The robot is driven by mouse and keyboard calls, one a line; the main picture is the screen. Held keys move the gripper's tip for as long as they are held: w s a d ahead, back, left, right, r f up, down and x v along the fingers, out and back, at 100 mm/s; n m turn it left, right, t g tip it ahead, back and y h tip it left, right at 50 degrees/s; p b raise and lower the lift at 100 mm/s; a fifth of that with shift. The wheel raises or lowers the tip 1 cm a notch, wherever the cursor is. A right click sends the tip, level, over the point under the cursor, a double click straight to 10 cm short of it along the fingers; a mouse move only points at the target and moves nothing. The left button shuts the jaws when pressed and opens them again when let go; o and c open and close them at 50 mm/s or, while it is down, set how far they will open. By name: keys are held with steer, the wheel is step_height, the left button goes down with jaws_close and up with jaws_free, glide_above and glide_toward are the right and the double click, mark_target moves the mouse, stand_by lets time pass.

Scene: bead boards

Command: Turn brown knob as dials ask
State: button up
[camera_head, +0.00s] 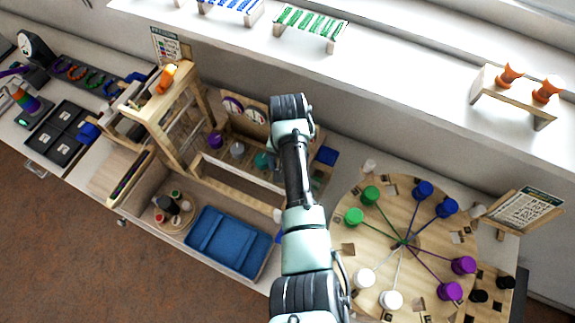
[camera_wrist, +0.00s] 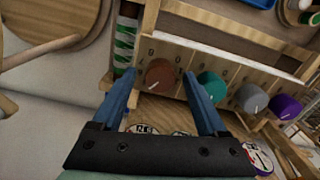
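The brown knob (camera_wrist: 160,76) with a pale pointer line sits at the left end of a row of knobs on a wooden panel in the wrist view. My gripper (camera_wrist: 159,82) is open, with one blue finger on each side of the brown knob; I cannot tell whether they touch it. Round dials (camera_wrist: 258,158) show partly at the bottom of the wrist view, cut off by the gripper. In the head view two white dials (camera_head: 256,116) stand on the backboard, and my arm hides the brown knob and the gripper.
A teal knob (camera_wrist: 212,88), a grey knob (camera_wrist: 250,98) and a purple knob (camera_wrist: 286,107) continue the row to the right. A round wooden board with coloured pegs (camera_head: 421,218) lies right of my arm. A wooden tower (camera_head: 166,117) stands left of the panel.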

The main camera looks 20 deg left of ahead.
step_height(320, 180, up, 13)
steer(key=shift+b, duration=0.45)
steer(key=shift+s, duration=0.1)
stand_by(0.6)
